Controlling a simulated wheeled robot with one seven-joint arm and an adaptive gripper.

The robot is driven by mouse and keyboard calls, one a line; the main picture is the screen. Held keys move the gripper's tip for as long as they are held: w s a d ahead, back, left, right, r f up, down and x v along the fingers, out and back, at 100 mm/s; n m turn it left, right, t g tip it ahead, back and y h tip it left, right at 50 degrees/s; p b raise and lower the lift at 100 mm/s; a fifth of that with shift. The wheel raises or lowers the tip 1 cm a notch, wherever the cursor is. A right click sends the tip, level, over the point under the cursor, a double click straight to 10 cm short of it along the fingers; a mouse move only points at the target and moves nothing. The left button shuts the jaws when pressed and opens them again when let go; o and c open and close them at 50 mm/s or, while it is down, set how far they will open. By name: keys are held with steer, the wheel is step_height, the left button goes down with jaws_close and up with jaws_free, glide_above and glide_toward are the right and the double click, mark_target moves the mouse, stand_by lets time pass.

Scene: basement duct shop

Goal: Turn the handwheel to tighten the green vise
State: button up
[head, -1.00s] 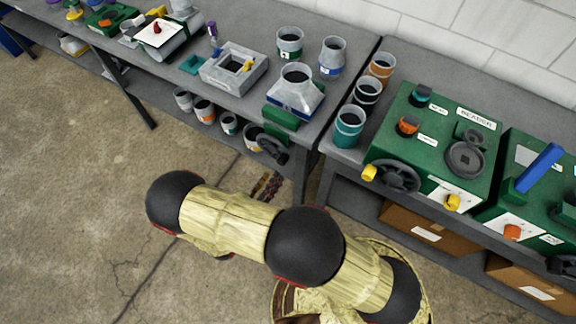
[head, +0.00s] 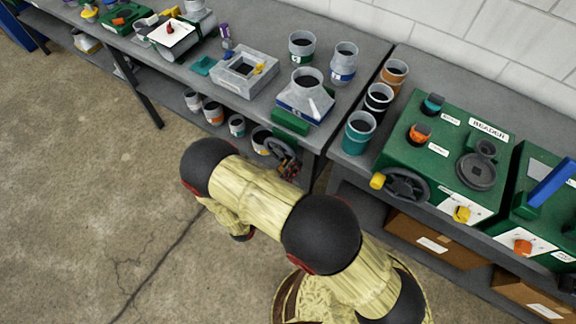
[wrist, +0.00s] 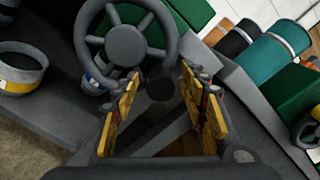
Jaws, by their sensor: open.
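The green vise (head: 292,121) is mounted at the front right edge of the left bench. Its dark grey handwheel (head: 280,152) hangs in front of the bench edge. In the wrist view the handwheel (wrist: 126,45) fills the upper left middle, with its hub and spokes facing me and part of the green vise body (wrist: 190,12) behind it. My gripper (wrist: 158,85) is open, with its yellow finger pads apart. The fingertips are close to the lower right of the wheel rim, with a dark round knob between them. Whether anything touches is unclear. In the head view my gripper (head: 290,170) is partly hidden beside the wheel.
A teal cup (head: 359,132) sits at that bench's near edge. Cups (head: 237,125) stand on the left lower shelf. The floor in front is clear.

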steer(key=shift+c, duration=0.5)
jaws_close()
stand_by(0.3)
